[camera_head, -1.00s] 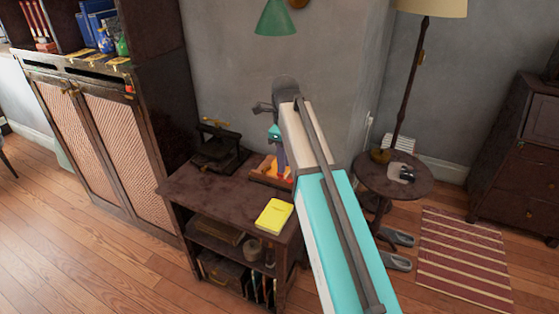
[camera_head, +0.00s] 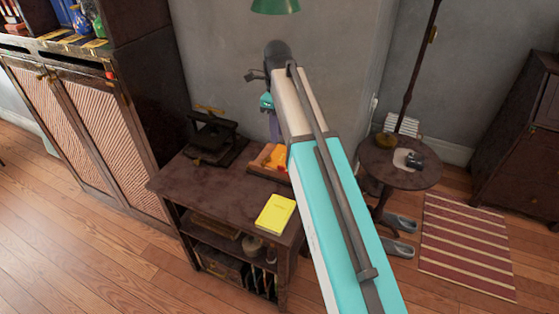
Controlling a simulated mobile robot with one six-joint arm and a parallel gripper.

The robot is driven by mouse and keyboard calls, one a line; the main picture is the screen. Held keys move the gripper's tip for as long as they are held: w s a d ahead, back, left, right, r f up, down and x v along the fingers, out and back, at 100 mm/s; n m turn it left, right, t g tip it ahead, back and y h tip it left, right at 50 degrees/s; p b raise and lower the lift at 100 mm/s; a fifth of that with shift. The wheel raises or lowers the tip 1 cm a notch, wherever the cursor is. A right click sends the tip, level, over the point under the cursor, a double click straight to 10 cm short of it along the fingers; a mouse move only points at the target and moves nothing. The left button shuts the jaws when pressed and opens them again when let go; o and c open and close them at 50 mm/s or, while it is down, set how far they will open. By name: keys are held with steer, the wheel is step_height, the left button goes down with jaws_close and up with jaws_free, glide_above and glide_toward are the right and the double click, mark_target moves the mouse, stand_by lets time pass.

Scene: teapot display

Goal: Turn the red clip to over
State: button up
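A small red piece (camera_head: 111,75), possibly the red clip, sits at the right end of the dark cabinet's front ledge, at the upper left. It is too small to show its shape or which way up it is. My arm reaches from the bottom right to the middle. My gripper end (camera_head: 275,127) points down, partly hidden behind the arm, in front of the wall and over the small desk's back edge. It is well to the right of the red piece.
A dark desk (camera_head: 190,184) holds a black device (camera_head: 212,140), an orange-brown tray (camera_head: 268,160) and a yellow book (camera_head: 275,213). The cabinet (camera_head: 150,130) has yellow labels on its ledge. A round table (camera_head: 380,175) and lamp stand right. Floor is free at left.

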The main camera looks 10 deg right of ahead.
steer(key=shift+f, duration=0.2)
steer(key=shift+s+f+p, duration=0.15)
steer(key=shift+f+p, duration=0.85)
steer(key=shift+f, duration=5.7)
steer(key=shift+c, duration=0.3)
steer(key=shift+d, duration=0.15)
jaws_close()
